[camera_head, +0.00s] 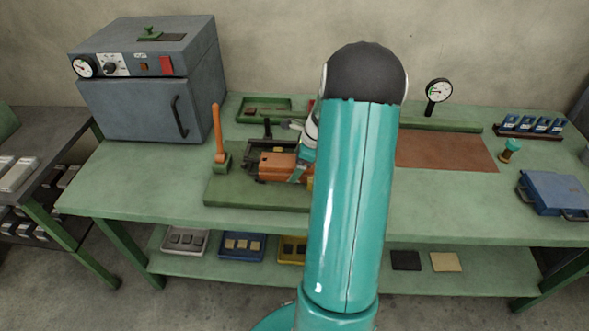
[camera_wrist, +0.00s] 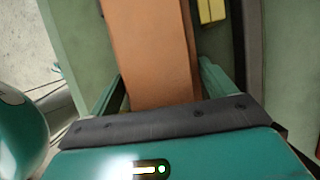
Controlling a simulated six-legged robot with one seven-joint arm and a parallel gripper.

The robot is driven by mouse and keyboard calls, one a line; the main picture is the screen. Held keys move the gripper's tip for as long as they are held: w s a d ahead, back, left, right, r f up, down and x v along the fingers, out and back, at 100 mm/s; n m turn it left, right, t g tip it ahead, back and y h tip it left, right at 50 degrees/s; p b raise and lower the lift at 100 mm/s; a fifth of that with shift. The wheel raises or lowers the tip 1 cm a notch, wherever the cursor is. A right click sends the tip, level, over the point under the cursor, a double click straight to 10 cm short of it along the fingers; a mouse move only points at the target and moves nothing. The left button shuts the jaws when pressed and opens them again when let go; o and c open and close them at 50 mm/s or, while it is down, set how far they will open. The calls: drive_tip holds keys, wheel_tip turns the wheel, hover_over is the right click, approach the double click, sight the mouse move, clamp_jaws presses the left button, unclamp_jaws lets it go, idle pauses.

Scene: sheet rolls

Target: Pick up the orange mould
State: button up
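The orange mould (camera_head: 278,165) is a block in a dark frame on a green base plate (camera_head: 232,190) on the bench, left of my arm. My arm hides its right end in the head view. In the wrist view the mould (camera_wrist: 150,50) runs between the two teal fingers of my gripper (camera_wrist: 160,75). One finger is on each side, very close to its edges. Whether they press on it cannot be told. In the head view my gripper (camera_head: 304,160) is at the mould's right part, largely hidden by my arm.
An upright orange lever (camera_head: 217,135) stands left of the mould. A grey oven (camera_head: 150,85) is at the back left. A green tray (camera_head: 264,109) lies behind. A brown sheet (camera_head: 445,150), a gauge (camera_head: 438,91) and a blue case (camera_head: 553,192) are to the right.

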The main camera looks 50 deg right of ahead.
drive_tip(key=c, duration=1.4)
drive_tip(key=shift+w+d+r, duration=0.1)
drive_tip(key=shift+r, duration=0.1)
drive_tip(key=shift+c, duration=0.2)
drive_tip(key=shift+r, duration=0.1)
